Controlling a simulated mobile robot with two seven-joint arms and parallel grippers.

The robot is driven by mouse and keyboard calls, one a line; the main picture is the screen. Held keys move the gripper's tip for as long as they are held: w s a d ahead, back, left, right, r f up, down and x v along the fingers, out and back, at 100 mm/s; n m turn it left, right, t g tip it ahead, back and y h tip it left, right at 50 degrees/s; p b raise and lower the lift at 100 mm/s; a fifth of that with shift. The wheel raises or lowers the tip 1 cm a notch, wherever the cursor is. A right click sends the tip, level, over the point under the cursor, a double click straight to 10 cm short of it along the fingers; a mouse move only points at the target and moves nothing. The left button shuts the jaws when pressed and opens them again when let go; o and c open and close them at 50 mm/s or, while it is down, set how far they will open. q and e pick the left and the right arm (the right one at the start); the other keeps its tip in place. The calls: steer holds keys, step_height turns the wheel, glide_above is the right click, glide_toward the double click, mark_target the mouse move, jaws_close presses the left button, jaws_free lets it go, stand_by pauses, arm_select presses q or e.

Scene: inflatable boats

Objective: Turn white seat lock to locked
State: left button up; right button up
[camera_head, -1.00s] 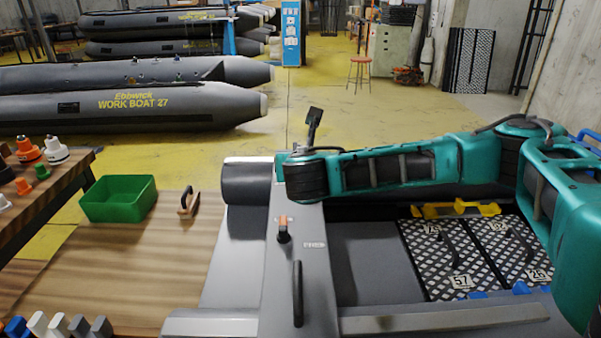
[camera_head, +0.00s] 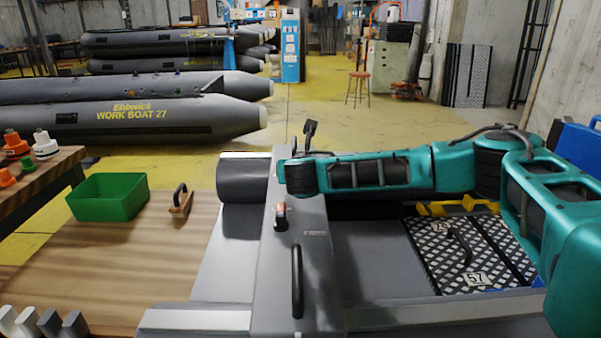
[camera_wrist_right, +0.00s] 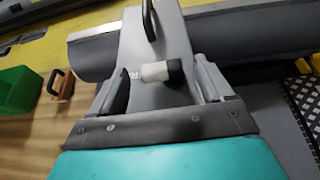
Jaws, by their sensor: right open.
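The white seat lock (camera_wrist_right: 155,72) shows in the right wrist view on the grey seat (camera_wrist_right: 172,40). It is a white knob with a dark end toward the right. My right gripper (camera_wrist_right: 165,88) is open, with a finger on either side of the lock's place in the picture. I cannot tell whether they touch it. In the head view my right arm reaches in from the right over the seat (camera_head: 265,290); its end hides the white lock and the fingers. My left gripper is not in view.
An orange-topped lock (camera_head: 281,215) and a black handle (camera_head: 297,282) are on the near part of the seat. A green bin (camera_head: 108,196) and a wooden-based tool (camera_head: 180,202) sit on the wooden table at left. Chequered floor plates (camera_head: 455,250) lie at right.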

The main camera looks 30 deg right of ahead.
steer(key=shift+x, duration=1.15)
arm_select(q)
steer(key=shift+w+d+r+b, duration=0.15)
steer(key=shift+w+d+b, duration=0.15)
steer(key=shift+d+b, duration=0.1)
arm_select(e)
steer(key=shift+w+d+f, duration=0.2)
steer(key=shift+w+d, duration=0.05)
steer(key=shift+w, duration=0.2)
